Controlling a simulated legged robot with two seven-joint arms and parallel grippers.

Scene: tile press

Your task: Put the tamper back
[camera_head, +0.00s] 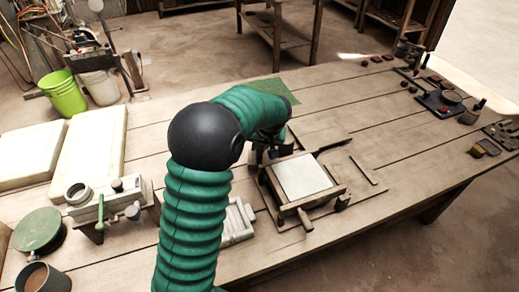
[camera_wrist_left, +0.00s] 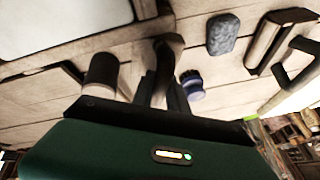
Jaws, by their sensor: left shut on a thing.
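The tile press (camera_head: 305,212), a dark wooden frame with a pale square slab (camera_head: 302,177) in it, stands right of the middle of the bench. My left gripper (camera_head: 264,156) is at the press's back left corner, partly hidden behind my green arm. In the left wrist view my dark fingers (camera_wrist_left: 164,72) are shut, beside the frame's edge (camera_wrist_left: 85,45). The thing between them, seemingly the tamper, is mostly hidden, and I cannot make out its shape. A brown cylinder (camera_wrist_left: 101,74) and a small dark blue knob (camera_wrist_left: 192,84) show on either side of the fingers. My right gripper is not in view.
A grey clamp-like device (camera_head: 105,203) and a round green-topped thing (camera_head: 38,230) stand at the left. White slabs (camera_head: 88,150) lie behind them. Small tools and a dark tray (camera_head: 440,105) crowd the far right. The bench between press and tray is mostly clear.

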